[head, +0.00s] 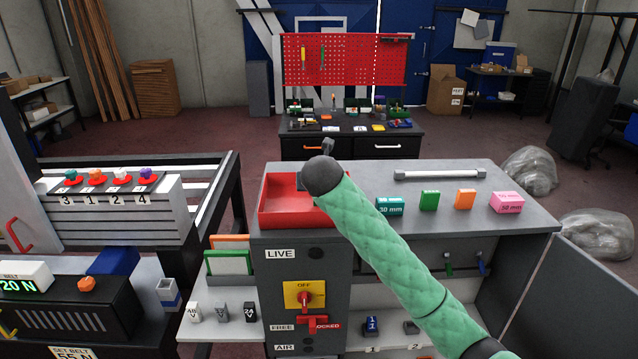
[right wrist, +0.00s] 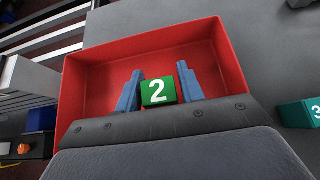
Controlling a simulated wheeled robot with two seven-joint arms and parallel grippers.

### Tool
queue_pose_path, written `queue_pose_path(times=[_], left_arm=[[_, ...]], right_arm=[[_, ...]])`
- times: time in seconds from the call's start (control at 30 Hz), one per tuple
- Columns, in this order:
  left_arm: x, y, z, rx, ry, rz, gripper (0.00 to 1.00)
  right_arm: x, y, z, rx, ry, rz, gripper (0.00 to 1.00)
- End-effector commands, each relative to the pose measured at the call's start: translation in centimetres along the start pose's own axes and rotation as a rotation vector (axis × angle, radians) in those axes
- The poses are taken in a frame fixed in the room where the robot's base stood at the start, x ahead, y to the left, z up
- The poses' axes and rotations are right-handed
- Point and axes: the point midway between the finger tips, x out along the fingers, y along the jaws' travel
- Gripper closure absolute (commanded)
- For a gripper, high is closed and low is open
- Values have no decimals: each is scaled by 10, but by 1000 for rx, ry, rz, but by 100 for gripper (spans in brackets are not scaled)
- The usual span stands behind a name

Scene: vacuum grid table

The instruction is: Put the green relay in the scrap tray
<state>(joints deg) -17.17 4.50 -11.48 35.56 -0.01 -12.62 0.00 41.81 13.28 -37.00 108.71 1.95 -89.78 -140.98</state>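The green relay (right wrist: 158,92), a small block marked with a white 2, sits between the blue fingers of my right gripper (right wrist: 160,73) in the right wrist view. Both fingers appear to touch its sides. The relay and fingers are over the red scrap tray (right wrist: 100,65); I cannot tell whether the relay touches its floor. In the head view the red tray (head: 268,215) is at the left end of the grey bench top, partly covered by my green-sleeved right arm. The relay is hidden there. My left gripper is not in view.
To the right of the tray on the bench top (head: 450,175) stand a teal 30 mm block (head: 390,206), a green block (head: 429,200), an orange block (head: 465,199) and a pink block (head: 507,202). A white tube (head: 440,174) lies behind them. A blue relay marked 1 (head: 372,325) is on the lower shelf.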

Motion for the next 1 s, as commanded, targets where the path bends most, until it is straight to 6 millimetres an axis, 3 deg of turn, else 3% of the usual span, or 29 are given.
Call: queue_pose_path(times=[0.47,0.67,0.87,1.0], left_arm=[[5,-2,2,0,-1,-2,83],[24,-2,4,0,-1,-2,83],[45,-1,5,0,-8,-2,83],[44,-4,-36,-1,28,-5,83]], right_arm=[[-5,0,1,1,-1,0,50],[-32,-1,-1,0,-5,0,50],[-71,0,-1,-1,-6,1,50],[-91,0,0,0,-3,1,50]])
